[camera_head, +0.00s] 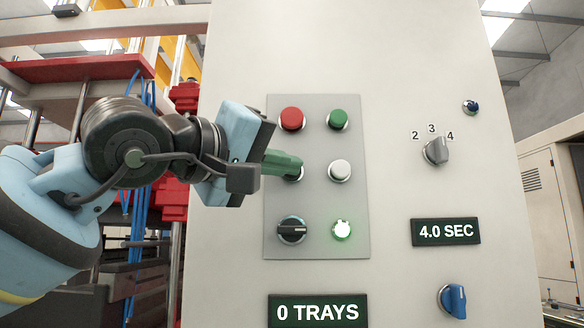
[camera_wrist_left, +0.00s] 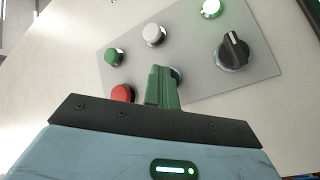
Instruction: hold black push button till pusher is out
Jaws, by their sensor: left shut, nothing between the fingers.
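My left gripper (camera_head: 296,165) comes in from the left with its green fingers shut and empty. Its fingertips are at the middle-left button (camera_head: 294,177) on the grey button plate (camera_head: 316,240). The pusher cannot be made out. My right gripper is not in view.
Around the fingers are a red button (camera_head: 292,118), a green button (camera_head: 337,119), a white button (camera_head: 340,170), a black selector knob (camera_head: 291,230) and a lit green button (camera_head: 342,230). Displays read "0 TRAYS" (camera_head: 317,311) and "4.0 SEC" (camera_head: 446,231). A red machine frame (camera_head: 75,68) stands left.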

